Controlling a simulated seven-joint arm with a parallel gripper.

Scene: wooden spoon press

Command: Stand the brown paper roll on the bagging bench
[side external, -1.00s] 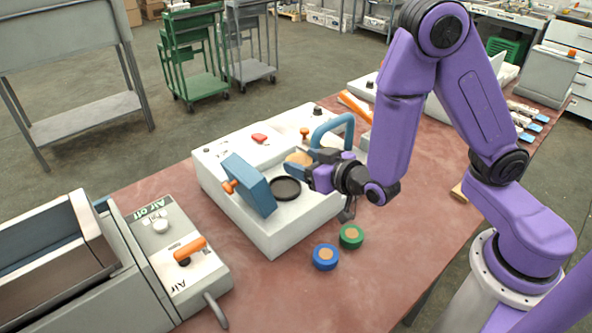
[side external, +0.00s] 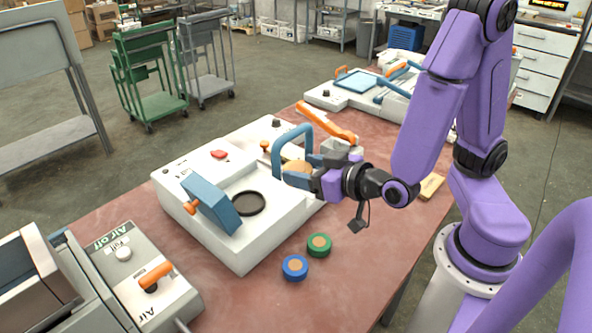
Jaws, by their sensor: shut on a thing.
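A tan-brown rounded thing (side external: 297,167), which looks like the brown paper roll, is between the fingers of my gripper (side external: 301,171). My gripper is shut on it and holds it behind and right of the black ring on the white press (side external: 185,176). The fingers hide part of it, and whether it touches anything underneath is unclear. The red-brown bench top (side external: 350,270) runs under the press; I cannot tell which part is meant as the bagging bench.
The press's blue arched handle (side external: 279,140) stands close beside my gripper, with an orange lever (side external: 327,122) behind. A wooden block (side external: 431,186) lies to the right. Bench top right of the discs is clear.

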